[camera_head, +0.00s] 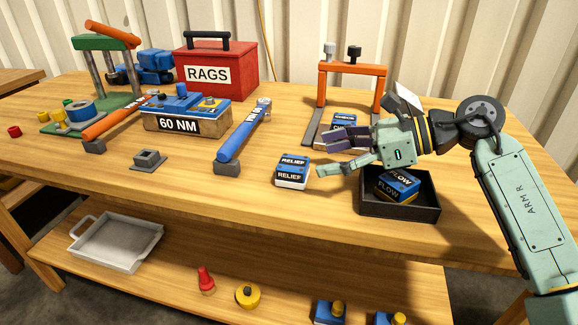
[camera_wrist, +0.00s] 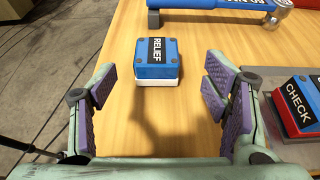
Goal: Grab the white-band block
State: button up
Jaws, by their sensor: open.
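The white-band block (camera_head: 292,172) is blue on top with a white lower band and black RELIEF labels. It sits on the wooden table, left of my gripper (camera_head: 333,155) in the head view. In the wrist view the white-band block (camera_wrist: 158,62) shows ahead, between and beyond the two purple-padded fingers of my gripper (camera_wrist: 159,84). The jaws are open and empty, with a gap on both sides of the block. No finger appears to touch it.
A red-band CHECK block (camera_wrist: 299,105) lies right of my gripper. A black tray (camera_head: 400,210) holds a yellow-band FLOW block (camera_head: 398,184). An orange press frame (camera_head: 351,69) stands behind. A blue-handled wrench (camera_head: 244,133) lies left. Table front of the white-band block is clear.

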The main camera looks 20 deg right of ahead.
aim_at(299, 163)
jog(key=p+x, duration=0.2)
jog(key=x, duration=0.6)
jog(key=shift+s, duration=0.2)
jog(key=c, duration=1.6)
